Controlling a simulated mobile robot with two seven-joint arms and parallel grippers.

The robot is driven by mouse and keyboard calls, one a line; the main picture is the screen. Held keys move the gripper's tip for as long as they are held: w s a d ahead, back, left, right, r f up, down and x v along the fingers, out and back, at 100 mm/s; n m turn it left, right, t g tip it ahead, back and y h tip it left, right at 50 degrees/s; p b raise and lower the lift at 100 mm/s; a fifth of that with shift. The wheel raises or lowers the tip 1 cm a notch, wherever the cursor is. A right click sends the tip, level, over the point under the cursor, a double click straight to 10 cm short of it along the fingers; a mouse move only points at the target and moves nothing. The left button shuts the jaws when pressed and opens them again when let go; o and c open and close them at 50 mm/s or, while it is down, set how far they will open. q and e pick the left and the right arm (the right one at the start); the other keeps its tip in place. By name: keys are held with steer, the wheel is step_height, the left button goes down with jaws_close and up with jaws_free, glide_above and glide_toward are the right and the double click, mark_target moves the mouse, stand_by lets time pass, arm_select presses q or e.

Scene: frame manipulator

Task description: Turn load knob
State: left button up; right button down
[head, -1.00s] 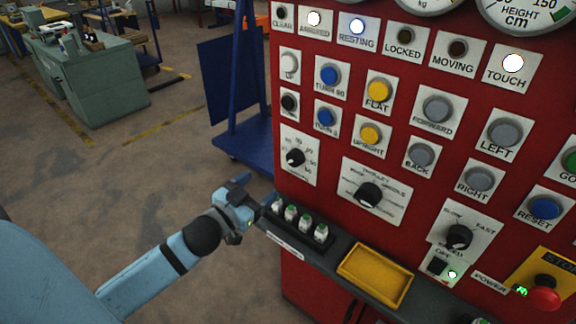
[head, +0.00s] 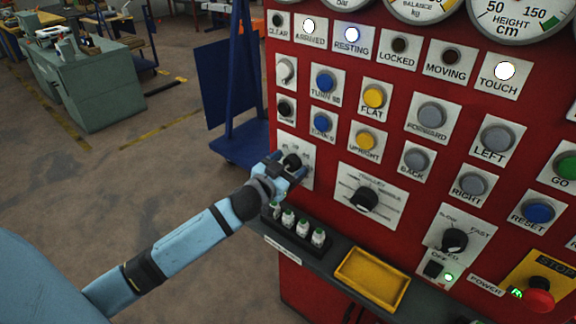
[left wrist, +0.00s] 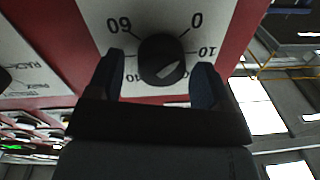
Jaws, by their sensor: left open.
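A black knob (head: 291,160) sits on a white numbered dial plate at the left of the red panel; I take it as the load knob, though its name is not readable. My left gripper (head: 287,167) is at this plate, its fingers partly covering it. In the left wrist view the knob (left wrist: 162,58) stands between the two open fingers (left wrist: 158,80), with a gap visible on each side. A pale pointer line shows on its face, and the numbers 60, 0 and 10 are readable around it. My right gripper is not in view.
Other knobs are close by: the trolley knob (head: 364,198) and the slow-fast knob (head: 454,240). Buttons sit above. A ledge below holds small white-and-green items (head: 289,218) and a yellow tray (head: 371,278). A red stop button (head: 541,291) is at lower right. Open floor lies left.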

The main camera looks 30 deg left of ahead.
arm_select(q)
steer(key=shift+c, duration=0.4)
steer(key=c, duration=0.8)
steer(key=shift+c, duration=0.2)
